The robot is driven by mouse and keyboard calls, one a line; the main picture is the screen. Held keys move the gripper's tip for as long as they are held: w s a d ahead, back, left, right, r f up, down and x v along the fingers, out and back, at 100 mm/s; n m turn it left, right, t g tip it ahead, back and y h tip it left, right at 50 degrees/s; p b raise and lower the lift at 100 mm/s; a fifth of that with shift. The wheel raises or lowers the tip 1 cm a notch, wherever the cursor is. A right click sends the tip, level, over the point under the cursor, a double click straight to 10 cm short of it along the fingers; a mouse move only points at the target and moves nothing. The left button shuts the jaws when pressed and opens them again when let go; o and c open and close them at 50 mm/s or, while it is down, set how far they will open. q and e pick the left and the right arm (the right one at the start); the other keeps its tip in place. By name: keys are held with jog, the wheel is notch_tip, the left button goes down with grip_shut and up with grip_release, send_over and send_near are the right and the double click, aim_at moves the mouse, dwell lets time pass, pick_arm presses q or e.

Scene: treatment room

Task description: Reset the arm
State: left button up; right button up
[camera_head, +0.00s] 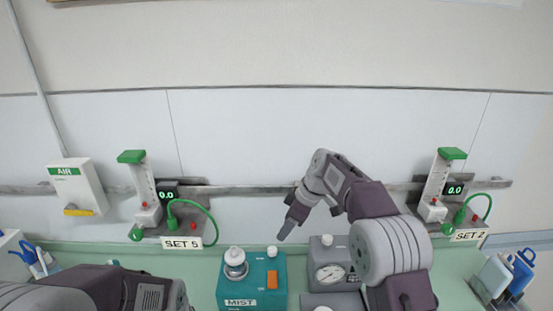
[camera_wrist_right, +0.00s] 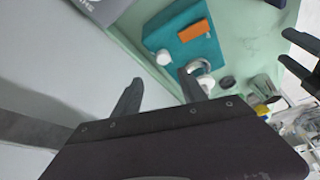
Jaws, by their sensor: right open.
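My right arm reaches in from the lower right in the head view. Its gripper (camera_head: 289,228) points down and left, above the gap between a teal MIST unit (camera_head: 238,289) and a grey gauge unit (camera_head: 320,254). In the right wrist view its two fingers (camera_wrist_right: 162,92) stand apart with nothing between them. The teal unit (camera_wrist_right: 205,55), with its orange block and white knobs, lies beyond the fingertips. My left arm (camera_head: 110,292) shows at the lower left of the head view, its gripper out of frame. Two dark separated prongs (camera_wrist_right: 299,56) at the right wrist view's edge look like the left gripper's fingers.
A wall rail (camera_head: 250,190) carries two flowmeters with green tops, SET 5 (camera_head: 146,190) and SET 2 (camera_head: 440,185). A white AIR box (camera_head: 78,186) is at left. Blue-handled items (camera_head: 523,270) stand at the right of the green counter (camera_head: 455,268).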

jog(key=s+d+m+h, duration=0.1)
jog(key=s+d+m, duration=0.2)
jog(key=s+d, duration=0.6)
jog(key=s+d+f+m+h, duration=0.1)
jog(key=s+d+f+m, duration=0.1)
jog(key=s+f+m, duration=0.3)
jog(key=s+d+f+m+h, duration=0.2)
jog(key=s+f+m, duration=0.3)
jog(key=s, duration=0.7)
jog(key=shift+s+d+f+m+g, duration=0.3)
jog(key=shift+f+m+g, duration=0.1)
jog(key=shift+f, duration=0.85)
